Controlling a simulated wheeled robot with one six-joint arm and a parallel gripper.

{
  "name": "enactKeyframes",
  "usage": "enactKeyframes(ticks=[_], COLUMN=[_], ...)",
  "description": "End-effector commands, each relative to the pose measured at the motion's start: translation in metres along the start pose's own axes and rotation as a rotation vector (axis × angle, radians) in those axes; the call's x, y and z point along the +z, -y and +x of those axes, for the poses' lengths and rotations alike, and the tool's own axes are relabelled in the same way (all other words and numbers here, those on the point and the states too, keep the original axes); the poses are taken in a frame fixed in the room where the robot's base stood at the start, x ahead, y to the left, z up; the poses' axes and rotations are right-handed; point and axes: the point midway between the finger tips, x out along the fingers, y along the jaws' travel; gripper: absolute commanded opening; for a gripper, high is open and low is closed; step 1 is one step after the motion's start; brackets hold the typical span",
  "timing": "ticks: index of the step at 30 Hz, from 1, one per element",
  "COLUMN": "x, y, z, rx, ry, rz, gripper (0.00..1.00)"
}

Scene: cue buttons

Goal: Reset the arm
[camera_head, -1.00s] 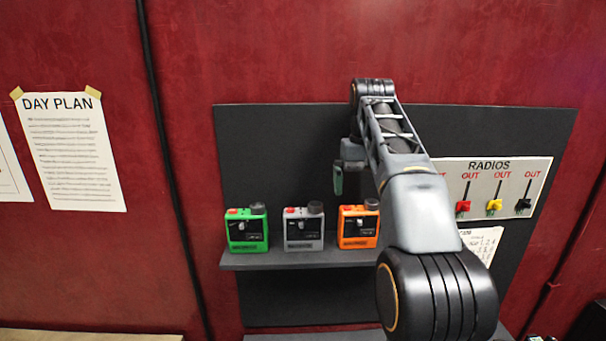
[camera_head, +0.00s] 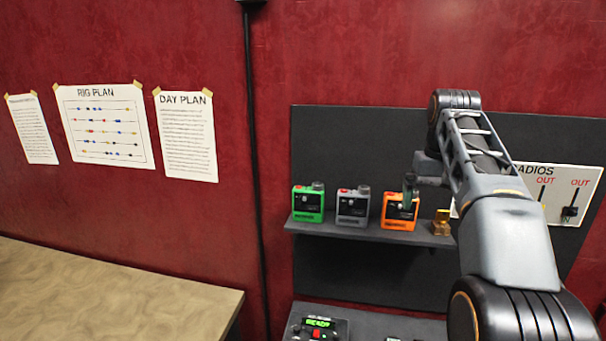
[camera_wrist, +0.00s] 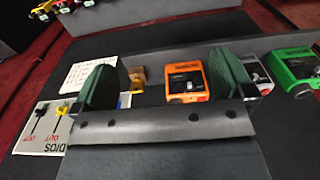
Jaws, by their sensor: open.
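My gripper (camera_head: 410,187) is in front of the shelf in the head view, close to the orange radio (camera_head: 400,211). In the wrist view my gripper (camera_wrist: 163,75) has its two green pads wide apart, with nothing held between them. The orange radio (camera_wrist: 185,78) shows between the pads there, beyond them. My arm stretches from the lower right towards the board and hides part of the RADIOS panel (camera_head: 583,180).
A green radio (camera_head: 308,205) and a grey radio (camera_head: 352,207) stand left of the orange one on the shelf (camera_head: 335,230). A small yellow-brown item (camera_head: 440,223) sits at its right. A table (camera_head: 110,305) is at lower left.

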Motion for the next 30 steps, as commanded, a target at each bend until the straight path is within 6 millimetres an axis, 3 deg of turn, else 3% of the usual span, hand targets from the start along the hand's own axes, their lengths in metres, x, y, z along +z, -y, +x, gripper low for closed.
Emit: enactKeyframes(ticks=[3,9,17,23,30], x=[-0.012,-0.028,-0.026,0.003,0.084], y=[0.0,-0.001,0.004,0.018,0.04], z=[0.005,0.036,0.079,0.125,0.203], rx=[0.001,0.002,0.001,-0.002,-0.015], ry=[-0.052,-0.077,-0.123,-0.186,-0.285], rz=[0.004,0.009,0.005,-0.018,-0.076], gripper=[1.0,1.0,1.0,1.0,1.0])
